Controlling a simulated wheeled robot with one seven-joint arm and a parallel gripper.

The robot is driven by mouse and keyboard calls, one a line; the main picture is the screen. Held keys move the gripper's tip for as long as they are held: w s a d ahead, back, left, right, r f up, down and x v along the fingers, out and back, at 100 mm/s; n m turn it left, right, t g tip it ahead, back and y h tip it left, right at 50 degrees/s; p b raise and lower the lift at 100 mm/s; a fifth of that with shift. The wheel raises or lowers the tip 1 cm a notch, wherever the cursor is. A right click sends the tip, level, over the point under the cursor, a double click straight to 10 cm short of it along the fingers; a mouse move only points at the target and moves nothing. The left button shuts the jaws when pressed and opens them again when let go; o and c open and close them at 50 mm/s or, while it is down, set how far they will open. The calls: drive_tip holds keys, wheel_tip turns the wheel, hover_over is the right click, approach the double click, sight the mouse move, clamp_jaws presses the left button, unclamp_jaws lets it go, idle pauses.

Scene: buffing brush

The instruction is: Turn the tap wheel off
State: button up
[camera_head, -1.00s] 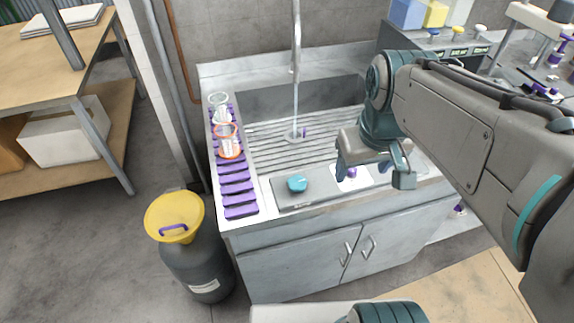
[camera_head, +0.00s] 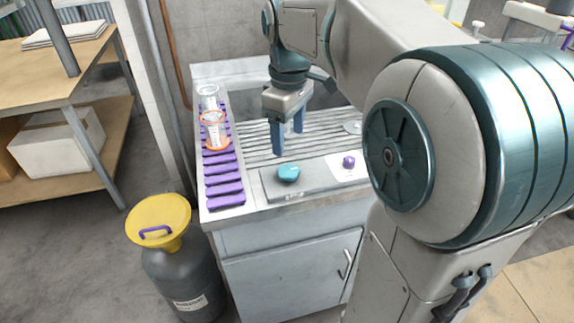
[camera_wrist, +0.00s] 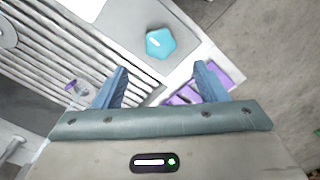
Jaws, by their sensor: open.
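The tap wheel looks to be the small teal knob (camera_head: 288,173) on the grey panel at the sink's front edge. It also shows in the wrist view as a rounded teal knob (camera_wrist: 159,43), ahead of the fingertips. My gripper (camera_head: 288,142) points down over the ribbed drainboard, above and behind the knob. Its two blue fingers are apart with nothing between them, and they do not touch the knob. In the wrist view my gripper (camera_wrist: 163,82) is open. The tap spout and any water are hidden behind my arm in the head view.
A purple rack (camera_head: 224,187) with glass vessels (camera_head: 215,134) lines the sink's left edge. A small purple knob (camera_head: 348,162) sits on a white plate right of the teal knob. A dark drum (camera_head: 182,279) with a yellow funnel (camera_head: 159,220) stands on the floor at left.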

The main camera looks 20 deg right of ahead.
sight(289, 170)
wheel_tip(289, 170, down, 9)
drive_tip(key=shift+r+b, duration=0.1)
drive_tip(key=shift+b, duration=0.45)
drive_tip(key=c, duration=1)
